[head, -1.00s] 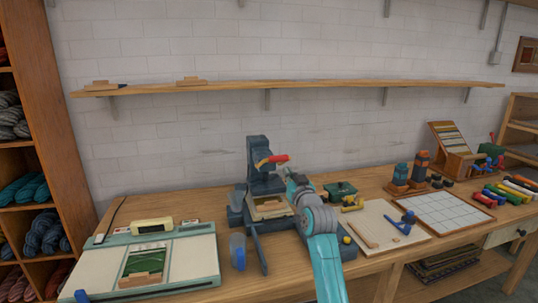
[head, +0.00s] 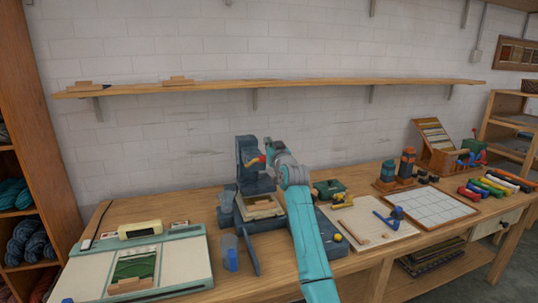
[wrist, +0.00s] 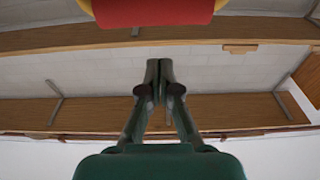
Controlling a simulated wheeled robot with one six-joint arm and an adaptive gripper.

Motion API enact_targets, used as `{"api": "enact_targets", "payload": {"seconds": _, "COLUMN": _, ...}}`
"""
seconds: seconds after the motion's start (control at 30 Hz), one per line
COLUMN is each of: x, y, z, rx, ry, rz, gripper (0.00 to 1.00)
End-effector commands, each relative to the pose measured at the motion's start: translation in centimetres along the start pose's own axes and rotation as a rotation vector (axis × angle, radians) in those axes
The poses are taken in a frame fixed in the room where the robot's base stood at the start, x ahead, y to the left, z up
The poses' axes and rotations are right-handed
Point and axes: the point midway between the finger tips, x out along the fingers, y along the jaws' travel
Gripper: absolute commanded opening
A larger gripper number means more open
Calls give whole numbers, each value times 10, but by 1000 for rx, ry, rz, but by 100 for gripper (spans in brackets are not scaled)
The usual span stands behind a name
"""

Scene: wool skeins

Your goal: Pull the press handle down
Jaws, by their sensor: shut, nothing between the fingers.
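The dark blue press (head: 246,186) stands on the workbench, left of my arm. Its red handle (head: 255,161) shows only in part in the head view, beside my wrist. In the wrist view the red handle (wrist: 150,12), with yellow at its ends, crosses the top edge, apart in the picture from my fingertips. My gripper (wrist: 160,64) is shut and empty, its two fingers together. In the head view the gripper's end is close to the handle, and I cannot tell there whether they touch.
A pale cutting board device (head: 190,262) lies left of the press, with a blue cup (head: 230,255) between. A wooden board (head: 365,222), a white grid board (head: 430,200) and coloured rolls (head: 495,185) lie right. A wall shelf (head: 270,87) runs behind, above the press.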

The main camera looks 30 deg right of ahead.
Motion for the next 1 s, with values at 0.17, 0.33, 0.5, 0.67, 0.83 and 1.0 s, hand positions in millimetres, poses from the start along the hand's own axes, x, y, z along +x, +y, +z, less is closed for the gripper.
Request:
{"api": "enact_targets", "payload": {"seconds": 0.17, "x": 0, "y": 0, "z": 18, "rx": 0, "ry": -2, "rz": 1, "gripper": 0}}
{"api": "enact_targets", "payload": {"seconds": 0.33, "x": -6, "y": 0, "z": 32, "rx": 1, "ry": 0, "rz": 1, "gripper": 0}}
{"api": "enact_targets", "payload": {"seconds": 0.5, "x": -8, "y": 0, "z": 38, "rx": 0, "ry": 0, "rz": 1, "gripper": 0}}
{"api": "enact_targets", "payload": {"seconds": 0.67, "x": -8, "y": 0, "z": 38, "rx": 0, "ry": 0, "rz": 1, "gripper": 0}}
{"api": "enact_targets", "payload": {"seconds": 0.83, "x": -8, "y": 0, "z": 38, "rx": 0, "ry": 1, "rz": 1, "gripper": 0}}
{"api": "enact_targets", "payload": {"seconds": 1.0, "x": -10, "y": -8, "z": 42, "rx": 0, "ry": 18, "rz": 2, "gripper": 0}}
